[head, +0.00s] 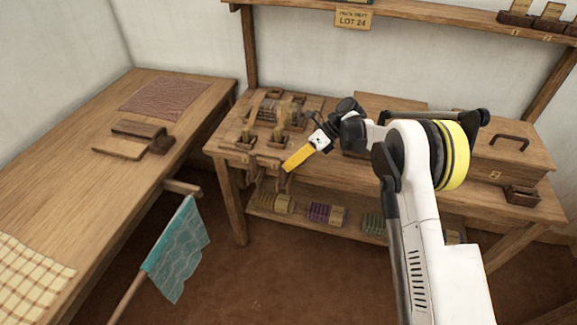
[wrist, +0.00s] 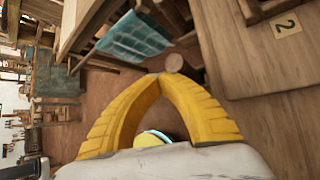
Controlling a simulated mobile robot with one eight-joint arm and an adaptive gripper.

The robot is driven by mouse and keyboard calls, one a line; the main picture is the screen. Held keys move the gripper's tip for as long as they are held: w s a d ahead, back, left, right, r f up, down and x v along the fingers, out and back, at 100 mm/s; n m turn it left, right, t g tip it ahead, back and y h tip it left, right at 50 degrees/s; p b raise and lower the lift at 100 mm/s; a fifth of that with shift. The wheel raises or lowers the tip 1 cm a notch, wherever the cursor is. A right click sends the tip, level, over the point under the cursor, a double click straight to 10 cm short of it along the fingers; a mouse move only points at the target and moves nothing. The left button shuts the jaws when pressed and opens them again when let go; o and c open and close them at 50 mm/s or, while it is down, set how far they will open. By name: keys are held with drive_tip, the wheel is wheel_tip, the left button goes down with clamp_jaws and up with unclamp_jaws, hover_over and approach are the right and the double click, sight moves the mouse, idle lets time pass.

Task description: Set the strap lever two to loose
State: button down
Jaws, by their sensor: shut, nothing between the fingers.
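My gripper (head: 289,167) is yellow and points down and left at the front edge of the wooden bench. In the wrist view my gripper (wrist: 160,76) has its fingertips together with nothing between them. A wooden plate marked 2 (wrist: 286,26) is at the upper right of the wrist view. A round wooden end (wrist: 178,63) shows just beyond my fingertips; I cannot tell whether they touch. It may be part of a lever. In the head view small upright wooden levers (head: 278,136) stand in blocks on the bench, left of my gripper. Which one is lever two, and its setting, cannot be told.
The bench (head: 345,180) carries a box (head: 512,150) at right. Its lower shelf holds several coloured bundles (head: 322,213). A teal cloth (head: 180,245) hangs on a pole at front left. A long table (head: 60,190) stands at left. A shelf (head: 420,12) runs above.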

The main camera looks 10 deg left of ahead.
drive_tip(key=v, duration=1.2)
drive_tip(key=s+d+r+n+t+h, duration=0.2)
drive_tip(key=s+d+r+n+t, duration=0.1)
drive_tip(key=s+d+r+n, duration=0.35)
drive_tip(key=s+d+r+n+t+h, duration=0.2)
drive_tip(key=s+d+r+n+t, duration=0.15)
drive_tip(key=s+d+r, duration=0.4)
drive_tip(key=s+d+n+t+h, duration=0.2)
drive_tip(key=s+d+n, duration=0.3)
drive_tip(key=s, duration=0.4)
drive_tip(key=s+d+f+n+t+h, duration=0.1)
drive_tip(key=s+d+n+t+h, duration=0.1)
drive_tip(key=s+d+n, duration=0.3)
drive_tip(key=s+d+t, duration=0.1)
drive_tip(key=s+d, duration=0.2)
drive_tip(key=s, duration=0.1)
drive_tip(key=shift+f+n, duration=0.2)
drive_tip(key=shift+n, duration=0.2)
